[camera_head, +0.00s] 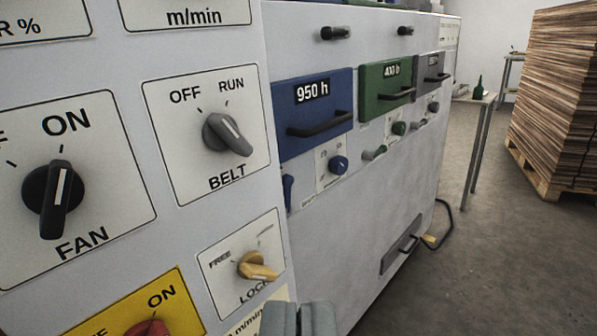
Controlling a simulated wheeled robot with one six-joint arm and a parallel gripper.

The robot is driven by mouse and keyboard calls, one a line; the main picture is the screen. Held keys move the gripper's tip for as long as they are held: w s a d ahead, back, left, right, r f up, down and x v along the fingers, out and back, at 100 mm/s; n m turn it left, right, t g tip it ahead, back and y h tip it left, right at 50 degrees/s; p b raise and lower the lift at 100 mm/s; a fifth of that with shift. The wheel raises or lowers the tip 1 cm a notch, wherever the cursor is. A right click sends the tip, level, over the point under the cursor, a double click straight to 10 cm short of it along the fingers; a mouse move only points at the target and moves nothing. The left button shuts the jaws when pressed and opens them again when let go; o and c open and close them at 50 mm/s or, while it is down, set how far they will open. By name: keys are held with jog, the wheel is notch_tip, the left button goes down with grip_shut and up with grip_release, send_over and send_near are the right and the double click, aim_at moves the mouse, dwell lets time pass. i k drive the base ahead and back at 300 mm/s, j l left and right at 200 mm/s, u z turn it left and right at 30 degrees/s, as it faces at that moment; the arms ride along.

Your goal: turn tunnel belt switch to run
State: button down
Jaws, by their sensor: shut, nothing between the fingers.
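The belt switch (227,134) is a grey rotary knob with a white line, on a white plate marked OFF, RUN and BELT (175,98). Its line slants up and left, in line with the OFF tick rather than the RUN tick. My gripper (300,312) shows at the bottom edge, its two grey fingers shut with nothing between them. It is below and right of the belt switch in the picture, apart from it. Only the finger ends are in view.
Around it are the black fan knob (53,198), the yellow lock knob (257,267) and a red knob (147,327) on a yellow plate. Blue (315,130) and green (387,90) handled boxes stick out further right. Open floor lies right, before a pallet stack (560,95).

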aim_at(220, 132)
jog(key=k+l, duration=0.1)
jog(key=l, duration=0.4)
jog(key=l+z, duration=0.1)
jog(key=l, duration=0.4)
jog(key=k+l, duration=0.15)
jog(key=l, duration=0.35)
